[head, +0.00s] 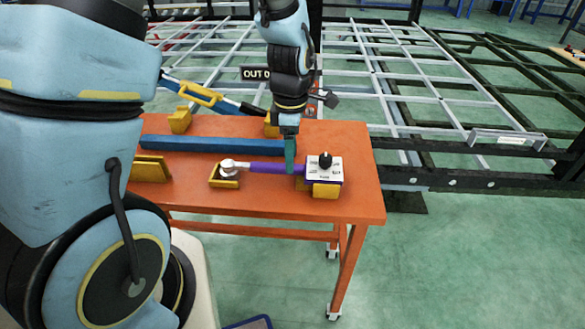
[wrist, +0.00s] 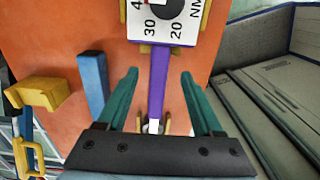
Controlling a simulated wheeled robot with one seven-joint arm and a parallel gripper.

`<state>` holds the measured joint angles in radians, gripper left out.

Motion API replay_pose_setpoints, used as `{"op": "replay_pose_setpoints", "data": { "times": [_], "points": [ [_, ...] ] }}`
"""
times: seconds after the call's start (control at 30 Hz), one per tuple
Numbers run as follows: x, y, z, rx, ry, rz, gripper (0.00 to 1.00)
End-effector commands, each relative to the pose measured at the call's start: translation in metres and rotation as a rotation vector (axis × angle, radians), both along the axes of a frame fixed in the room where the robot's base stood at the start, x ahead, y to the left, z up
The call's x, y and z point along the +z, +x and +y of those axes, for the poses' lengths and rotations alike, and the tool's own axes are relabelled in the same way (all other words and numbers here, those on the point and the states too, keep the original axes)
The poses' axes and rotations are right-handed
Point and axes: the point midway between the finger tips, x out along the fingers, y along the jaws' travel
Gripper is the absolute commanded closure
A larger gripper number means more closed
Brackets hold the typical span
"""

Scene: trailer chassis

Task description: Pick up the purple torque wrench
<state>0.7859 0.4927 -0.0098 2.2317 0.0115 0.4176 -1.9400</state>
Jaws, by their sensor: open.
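The purple torque wrench (head: 268,168) lies across the orange table, with a silver head at its left end in a yellow cradle (head: 223,181). At its right end is a white-topped box (head: 324,172) with a black knob and printed numbers. My gripper (head: 290,165) points down over the handle, near the box. In the wrist view my gripper (wrist: 159,74) is open, with its green fingers on either side of the purple handle (wrist: 159,68). I cannot tell whether a finger touches it or how deep the fingers reach.
A blue bar (head: 215,144) lies behind the wrench on the orange table (head: 280,206). Metal trailer frames (head: 400,75) stand beyond.

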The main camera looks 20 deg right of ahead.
Motion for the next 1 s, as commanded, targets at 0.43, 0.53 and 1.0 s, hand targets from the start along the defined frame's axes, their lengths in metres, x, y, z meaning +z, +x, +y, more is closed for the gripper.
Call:
{"op": "replay_pose_setpoints", "data": {
  "times": [0.43,0.53,1.0],
  "points": [
    [-0.044,0.001,0.0,0.0,0.002,0.002,0.32],
    [-0.051,0.001,0.0,0.0,0.001,0.002,0.32],
    [-0.053,0.002,0.0,0.0,-0.001,0.0,0.54]
  ]
}}
